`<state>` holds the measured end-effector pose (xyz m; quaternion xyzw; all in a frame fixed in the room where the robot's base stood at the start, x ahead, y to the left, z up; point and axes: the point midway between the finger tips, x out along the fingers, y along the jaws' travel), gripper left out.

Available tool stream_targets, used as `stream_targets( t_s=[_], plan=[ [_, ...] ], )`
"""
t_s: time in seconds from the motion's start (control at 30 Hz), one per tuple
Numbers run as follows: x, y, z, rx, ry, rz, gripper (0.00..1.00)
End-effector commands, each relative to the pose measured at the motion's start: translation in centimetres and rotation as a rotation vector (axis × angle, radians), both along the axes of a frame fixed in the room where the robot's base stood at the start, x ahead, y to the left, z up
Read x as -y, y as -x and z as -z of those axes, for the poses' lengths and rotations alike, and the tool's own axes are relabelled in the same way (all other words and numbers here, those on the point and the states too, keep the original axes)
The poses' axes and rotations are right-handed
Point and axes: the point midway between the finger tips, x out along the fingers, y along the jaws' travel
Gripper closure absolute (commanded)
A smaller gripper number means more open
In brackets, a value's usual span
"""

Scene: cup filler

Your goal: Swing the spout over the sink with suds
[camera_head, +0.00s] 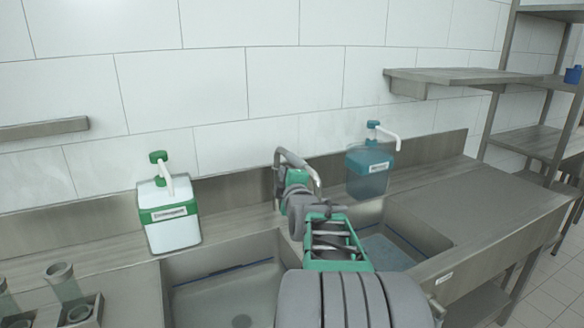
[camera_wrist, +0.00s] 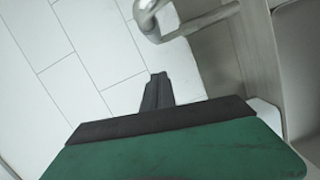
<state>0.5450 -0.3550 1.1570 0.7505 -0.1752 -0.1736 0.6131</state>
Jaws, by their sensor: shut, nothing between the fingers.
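The metal spout (camera_head: 298,160) rises at the back of the counter, between the two basins, and curves forward. Its lower part is hidden behind my arm and gripper. The right basin (camera_head: 425,238) has a pale blue-grey surface inside that looks like water or suds; my arm hides part of it. The left basin (camera_head: 200,264) shows a bare floor with a dark drain. My gripper (camera_wrist: 157,90) is shut and empty. In the wrist view the spout (camera_wrist: 188,28) crosses just beyond the fingers, with a visible gap. In the head view the gripper overlaps the spout; contact cannot be told there.
A white-and-green pump bottle (camera_head: 170,222) stands left of the spout. A blue pump bottle (camera_head: 368,172) stands close on its right. Clear cups (camera_head: 63,282) stand in a holder at the lower left. A wall shelf (camera_head: 455,76) is at the upper right. The right counter is clear.

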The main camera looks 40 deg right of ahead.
Motion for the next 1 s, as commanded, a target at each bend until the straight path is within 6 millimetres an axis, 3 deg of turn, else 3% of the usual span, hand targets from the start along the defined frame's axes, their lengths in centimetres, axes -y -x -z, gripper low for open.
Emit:
stream_targets(
  t_s=[0.27,0.33,0.5,1.0],
  plan=[
    [2.8,-5.6,0.2,-0.003,-0.003,-0.003,1.00],
    [4.4,-4.8,0.4,-0.003,-0.003,0.004,1.00],
    [6.2,-4.3,0.9,0.000,-0.002,0.001,1.00],
    [6.4,-4.3,1.2,0.000,-0.002,-0.012,1.00]
  ],
)
